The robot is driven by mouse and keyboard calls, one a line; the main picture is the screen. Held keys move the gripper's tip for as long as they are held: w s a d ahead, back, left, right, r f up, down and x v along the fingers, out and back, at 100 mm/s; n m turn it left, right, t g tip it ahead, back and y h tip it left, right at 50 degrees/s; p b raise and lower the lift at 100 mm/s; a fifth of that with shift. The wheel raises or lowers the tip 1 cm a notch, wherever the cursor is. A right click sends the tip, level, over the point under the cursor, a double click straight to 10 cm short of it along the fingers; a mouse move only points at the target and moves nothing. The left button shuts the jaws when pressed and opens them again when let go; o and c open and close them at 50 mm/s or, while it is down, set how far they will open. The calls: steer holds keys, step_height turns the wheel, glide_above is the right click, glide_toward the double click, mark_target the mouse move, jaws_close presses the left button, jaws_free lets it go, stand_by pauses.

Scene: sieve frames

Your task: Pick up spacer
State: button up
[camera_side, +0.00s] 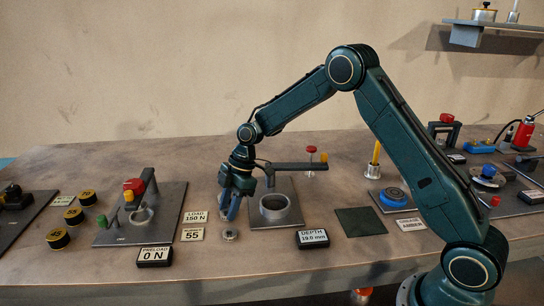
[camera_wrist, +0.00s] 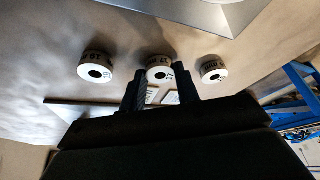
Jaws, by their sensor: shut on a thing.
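In the side view my gripper (camera_side: 229,212) points down over the middle of the bench, left of a grey ring-shaped seat (camera_side: 274,207). A small round metal piece (camera_side: 230,234) shows just below its fingertips.
Several yellow-and-black cylinders (camera_side: 74,216) stand at left, near a fixture with a red knob (camera_side: 134,186). A PRELOAD display (camera_side: 154,256), a 55 plate (camera_side: 191,234) and a DEPTH display (camera_side: 313,238) lie around my gripper. A press arm (camera_side: 295,166) reaches over the seat.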

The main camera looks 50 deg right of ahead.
steer(key=shift+r, duration=0.1)
step_height(320, 180, up, 20)
stand_by(0.7)
stand_by(0.6)
steer(key=s+d+r, duration=0.1)
steer(key=s+d, duration=0.7)
steer(key=d, duration=0.2)
steer(key=shift+s+r+m, duration=0.25)
steer(key=shift+s+m, duration=0.1)
steer(key=shift+m, duration=0.05)
steer(key=shift+f, duration=0.1)
step_height(320, 180, down, 16)
steer(key=shift+r, duration=0.25)
